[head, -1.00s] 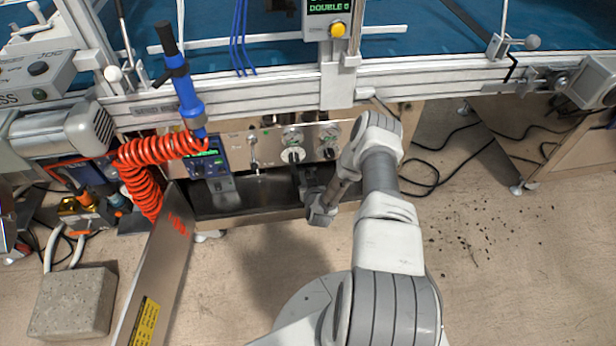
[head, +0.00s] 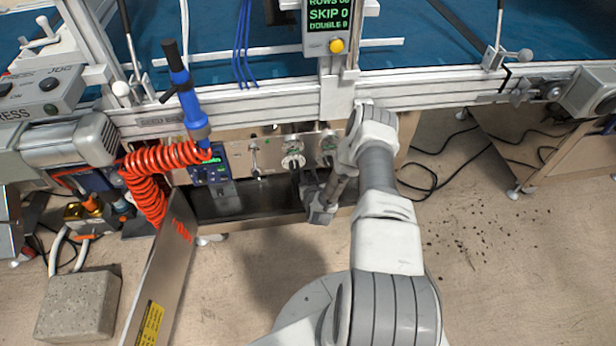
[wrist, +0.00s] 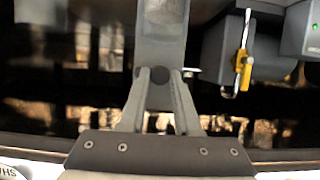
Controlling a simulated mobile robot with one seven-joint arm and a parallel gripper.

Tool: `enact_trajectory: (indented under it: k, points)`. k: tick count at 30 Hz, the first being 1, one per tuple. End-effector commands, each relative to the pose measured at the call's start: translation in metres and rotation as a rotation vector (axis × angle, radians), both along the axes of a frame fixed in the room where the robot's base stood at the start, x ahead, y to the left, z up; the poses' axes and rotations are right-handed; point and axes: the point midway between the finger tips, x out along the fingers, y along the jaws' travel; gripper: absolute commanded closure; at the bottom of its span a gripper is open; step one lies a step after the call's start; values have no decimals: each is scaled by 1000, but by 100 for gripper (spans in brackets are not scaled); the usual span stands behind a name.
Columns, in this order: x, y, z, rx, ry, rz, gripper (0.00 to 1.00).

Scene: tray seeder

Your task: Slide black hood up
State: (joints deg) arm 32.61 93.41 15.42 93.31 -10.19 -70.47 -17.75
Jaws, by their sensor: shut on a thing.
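The black hood (head: 245,203) appears to be the dark, glossy panel low under the machine's front rail, below the metal control panel. In the wrist view its dark, reflective surface (wrist: 75,120) spreads behind my fingers. My gripper (head: 308,183) reaches in at the right end of this dark panel, partly hidden by my own wrist. In the wrist view my gripper (wrist: 160,76) has its fingertips close together on a small dark part below a grey bracket (wrist: 161,35). Whether that part belongs to the hood is hard to tell.
The control panel (head: 275,153) with knobs sits just above my gripper. A blue controller (head: 208,166), a red coiled hose (head: 147,190) and an open metal door (head: 160,275) are to the left. A yellow-handled valve (wrist: 243,62) is at the upper right in the wrist view.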

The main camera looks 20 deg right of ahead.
Motion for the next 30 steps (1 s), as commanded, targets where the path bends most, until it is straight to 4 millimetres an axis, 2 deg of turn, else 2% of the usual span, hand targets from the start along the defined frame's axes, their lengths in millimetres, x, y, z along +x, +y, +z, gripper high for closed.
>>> enact_trajectory:
  k: [1,5,16,17,21,30]
  points:
    - [0,1,17,-1,0,1,100]
    - [-1,1,33,0,2,2,100]
    - [0,0,37,0,-3,0,100]
    - [0,0,37,0,-3,0,65]
    - [0,0,36,-1,-2,0,41]
    - [-1,0,36,0,0,0,41]
